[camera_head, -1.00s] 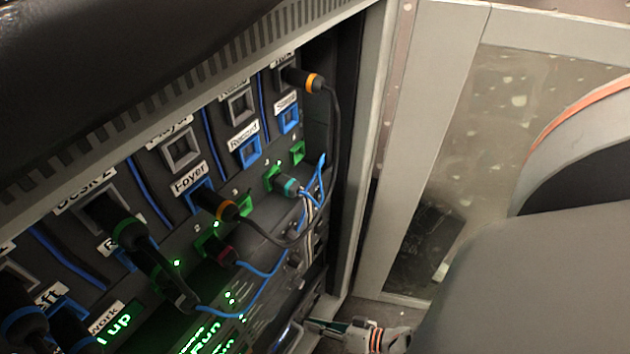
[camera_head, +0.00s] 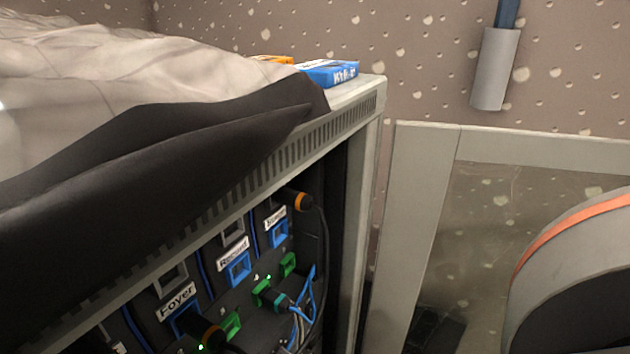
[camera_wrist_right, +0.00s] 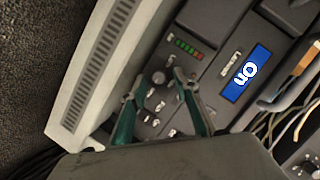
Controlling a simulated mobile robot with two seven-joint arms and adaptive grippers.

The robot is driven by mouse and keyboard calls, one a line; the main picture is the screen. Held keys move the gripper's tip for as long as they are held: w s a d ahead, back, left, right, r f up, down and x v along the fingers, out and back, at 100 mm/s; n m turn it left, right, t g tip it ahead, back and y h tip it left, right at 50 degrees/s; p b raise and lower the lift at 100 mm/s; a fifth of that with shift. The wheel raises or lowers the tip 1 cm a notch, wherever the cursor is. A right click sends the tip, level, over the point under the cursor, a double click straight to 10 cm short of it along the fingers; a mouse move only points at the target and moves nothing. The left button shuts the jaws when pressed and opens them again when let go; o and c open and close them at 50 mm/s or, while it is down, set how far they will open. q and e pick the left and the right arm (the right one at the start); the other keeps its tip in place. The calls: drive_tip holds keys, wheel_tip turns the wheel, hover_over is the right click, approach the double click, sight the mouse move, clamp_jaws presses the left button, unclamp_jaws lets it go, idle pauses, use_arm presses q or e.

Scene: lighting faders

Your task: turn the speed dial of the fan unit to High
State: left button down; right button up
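In the right wrist view my right gripper (camera_wrist_right: 155,84) has its two dark green fingers apart, pointing at a dark panel. A round dark knob (camera_wrist_right: 158,78) shows between the fingertips, with small pale labels around it. I cannot read the labels or the knob's setting, nor tell whether the fingers touch it. The fan unit is not recognisable in the head view. My left gripper is not in view.
In the head view a rack (camera_head: 362,101) holds a patch panel with plugged cables (camera_head: 303,310). A cloth (camera_head: 130,80) and a blue box (camera_head: 330,73) lie on top. A framed clear door (camera_head: 412,200) stands at right. Loose wires (camera_wrist_right: 292,108) hang near the right gripper's side.

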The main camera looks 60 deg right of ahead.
drive_tip(key=shift+s, duration=0.1)
drive_tip(key=shift+v, duration=0.75)
drive_tip(key=v, duration=1)
drive_tip(key=shift+s+r, duration=0.1)
